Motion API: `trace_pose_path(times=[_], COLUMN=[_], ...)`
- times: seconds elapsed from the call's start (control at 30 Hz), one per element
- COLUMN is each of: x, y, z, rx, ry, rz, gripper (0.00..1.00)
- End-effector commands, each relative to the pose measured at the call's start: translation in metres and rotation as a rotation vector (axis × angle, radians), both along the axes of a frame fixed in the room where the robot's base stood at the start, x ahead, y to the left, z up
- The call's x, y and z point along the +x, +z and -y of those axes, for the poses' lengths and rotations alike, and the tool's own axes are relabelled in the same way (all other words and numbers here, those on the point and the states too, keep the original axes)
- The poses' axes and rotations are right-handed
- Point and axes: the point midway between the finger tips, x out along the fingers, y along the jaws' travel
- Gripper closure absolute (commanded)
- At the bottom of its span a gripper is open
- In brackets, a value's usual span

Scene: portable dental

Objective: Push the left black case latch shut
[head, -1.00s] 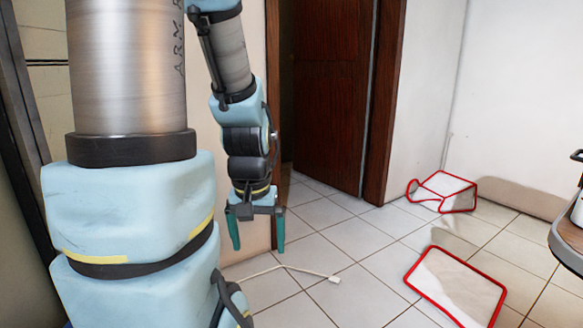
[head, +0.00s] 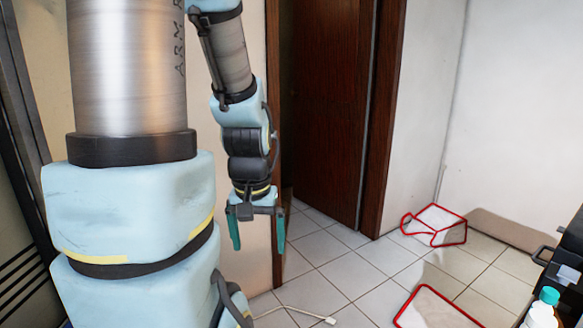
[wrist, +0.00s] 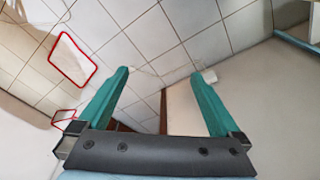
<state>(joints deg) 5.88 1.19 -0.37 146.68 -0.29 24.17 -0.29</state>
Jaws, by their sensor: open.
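My gripper (head: 258,250) hangs open and empty over the tiled floor, near the middle of the head view. Its two teal fingers point down and stand well apart in the wrist view (wrist: 160,73), with only floor and wall beyond them. A black box-like thing (head: 566,268) with a dark handle is cut off by the right edge of the head view. It may be the black case, but I cannot make out a left latch on it. My gripper is far to the left of it and touches nothing.
A white bottle with a teal cap (head: 541,312) stands by the black thing. Red-rimmed white pieces (head: 435,224) lie on the floor. A white cable (head: 300,312) lies below my gripper. A brown door (head: 325,110) stands behind. Tiled floor between is mostly clear.

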Motion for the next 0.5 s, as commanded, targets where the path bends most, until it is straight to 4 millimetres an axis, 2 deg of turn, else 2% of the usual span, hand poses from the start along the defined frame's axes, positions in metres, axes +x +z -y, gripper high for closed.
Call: trace_pose_path(times=[0.03,0.13,0.27,0.5], x=[0.0,0.0,0.0,0.0], y=[0.027,0.043,0.052,0.051], z=[0.0,0.0,0.0,0.0], rx=[0.0,0.0,0.0,0.0], ry=[0.0,0.0,0.0,0.0], rz=[0.0,0.0,0.0,0.0], gripper=[0.0,0.0,0.0,0.0])
